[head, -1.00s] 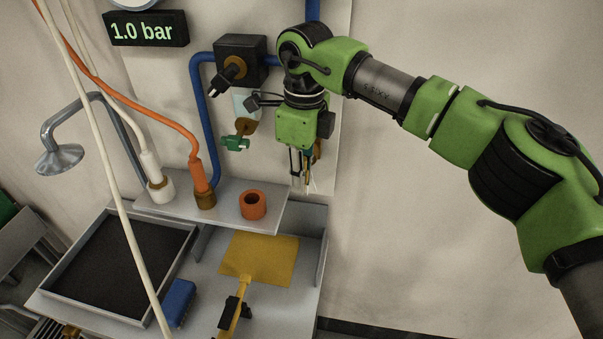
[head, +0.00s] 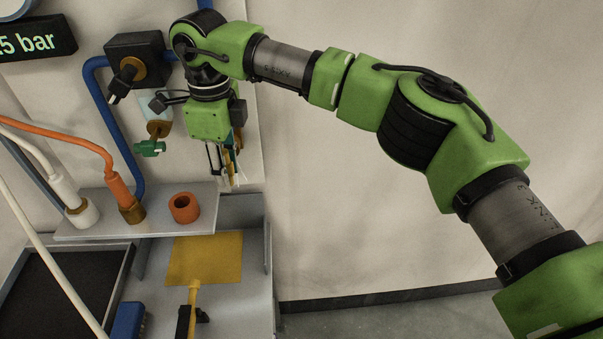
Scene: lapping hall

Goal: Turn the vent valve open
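A black valve block (head: 135,58) on the wall at upper left has a brass collar and a black lever (head: 122,80) slanting down to the left. Below it, a small green handle (head: 150,148) sits under a brass fitting and pale bowl. I cannot tell for certain which of these is the vent valve. My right gripper (head: 226,178) points down, right of the green handle and apart from it, above the shelf. Brass and green colours show at its fingers, but I cannot tell whether it holds anything. My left gripper is out of view.
A grey shelf (head: 160,217) holds an orange ring (head: 184,208) and hose ends. Below are a yellow plate (head: 205,257), a blue block (head: 127,320) and a dark tray (head: 50,295). A display (head: 35,40), cut off at left, reads "5 bar". The wall at right is bare.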

